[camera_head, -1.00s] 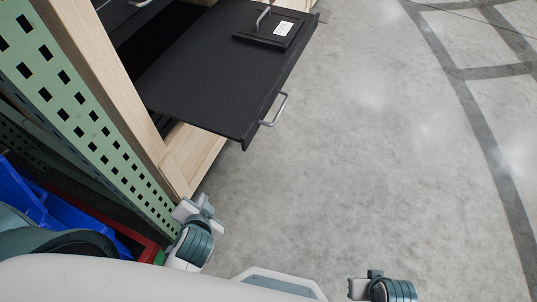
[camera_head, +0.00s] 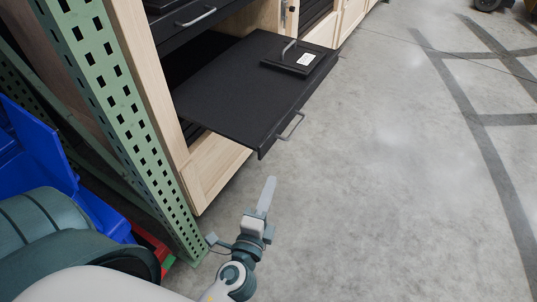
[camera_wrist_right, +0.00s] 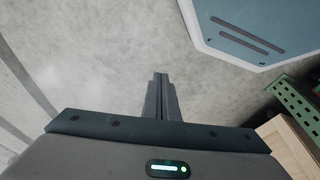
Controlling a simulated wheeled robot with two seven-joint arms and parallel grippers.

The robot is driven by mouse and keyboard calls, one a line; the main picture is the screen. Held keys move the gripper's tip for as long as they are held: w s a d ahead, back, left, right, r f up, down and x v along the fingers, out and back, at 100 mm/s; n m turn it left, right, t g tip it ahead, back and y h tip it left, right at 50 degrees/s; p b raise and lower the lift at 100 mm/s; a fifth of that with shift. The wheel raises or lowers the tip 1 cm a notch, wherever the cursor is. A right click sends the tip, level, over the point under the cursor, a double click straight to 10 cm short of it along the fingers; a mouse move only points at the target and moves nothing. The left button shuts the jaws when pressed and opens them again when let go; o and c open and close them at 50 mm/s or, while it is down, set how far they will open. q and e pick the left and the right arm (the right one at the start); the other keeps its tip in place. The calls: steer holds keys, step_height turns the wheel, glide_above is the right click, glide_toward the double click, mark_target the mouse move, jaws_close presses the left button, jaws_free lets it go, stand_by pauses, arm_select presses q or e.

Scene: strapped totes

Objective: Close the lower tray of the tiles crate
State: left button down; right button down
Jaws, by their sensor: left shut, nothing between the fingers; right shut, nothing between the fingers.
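A black tray (camera_head: 235,95) is pulled out of the wooden crate (camera_head: 215,165) in the head view. It has a silver handle (camera_head: 291,126) on its front edge. A black plate (camera_head: 300,58) with a small handle and a white label lies on it. Another black drawer front (camera_head: 190,25) with a silver handle is above, at the back left. My right gripper (camera_wrist_right: 162,80) shows in the right wrist view, shut and empty over bare floor.
A green perforated rack post (camera_head: 115,110) stands left of the crate. The grey concrete floor (camera_head: 400,180) is open to the right. A wheeled thing (camera_head: 490,4) is at the far top right.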

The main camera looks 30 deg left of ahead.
mark_target(213, 129)
arm_select(q)
steer(key=shift+w, duration=0.1)
